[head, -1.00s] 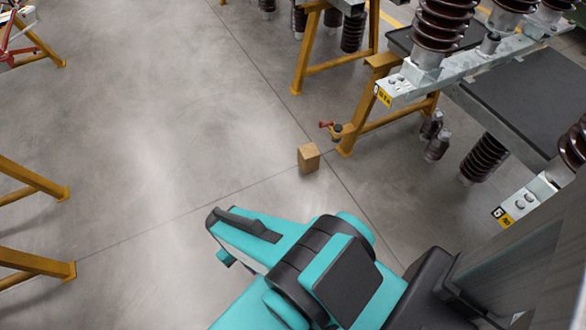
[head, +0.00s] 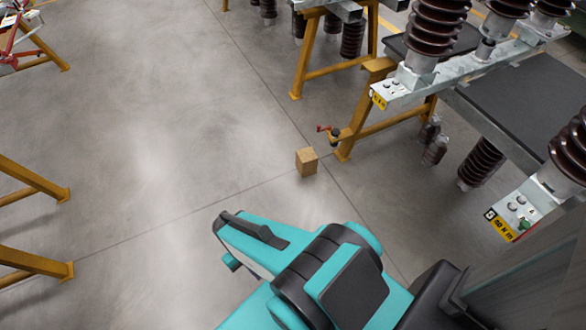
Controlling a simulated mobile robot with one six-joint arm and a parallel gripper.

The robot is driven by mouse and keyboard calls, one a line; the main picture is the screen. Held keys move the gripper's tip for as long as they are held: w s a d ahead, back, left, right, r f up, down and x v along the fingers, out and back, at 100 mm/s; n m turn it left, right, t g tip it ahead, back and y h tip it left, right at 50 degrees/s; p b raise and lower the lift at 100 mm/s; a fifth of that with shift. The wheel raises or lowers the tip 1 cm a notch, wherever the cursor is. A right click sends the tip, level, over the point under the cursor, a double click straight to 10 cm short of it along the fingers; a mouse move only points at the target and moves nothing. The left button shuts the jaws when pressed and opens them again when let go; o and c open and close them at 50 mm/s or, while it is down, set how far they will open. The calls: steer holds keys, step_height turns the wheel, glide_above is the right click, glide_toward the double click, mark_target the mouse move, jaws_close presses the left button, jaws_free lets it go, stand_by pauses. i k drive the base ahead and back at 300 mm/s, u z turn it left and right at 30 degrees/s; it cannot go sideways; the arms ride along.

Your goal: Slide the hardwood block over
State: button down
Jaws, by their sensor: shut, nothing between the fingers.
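A light brown wooden block (head: 306,162), which looks like the hardwood block, sits on the grey concrete floor near the middle of the head view. It is close to the foot of a yellow trestle leg, with bare floor around it. My teal and black arm reaches in from the bottom, its links below the block in the picture and apart from it. My gripper does not show; the arm's own links or the frame edge hide it.
A red-handled fitting (head: 331,132) is on the yellow trestle (head: 364,133) just behind the block. Brown ribbed insulators (head: 438,28) on grey steel beams and a dark tabletop (head: 525,95) fill the right. Yellow legs (head: 35,265) stand at left. Open floor (head: 150,130) lies left of the block.

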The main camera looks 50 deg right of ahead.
mark_target(306, 159)
steer(key=z, duration=0.05)
steer(key=i, duration=0.95)
steer(key=u, duration=0.05)
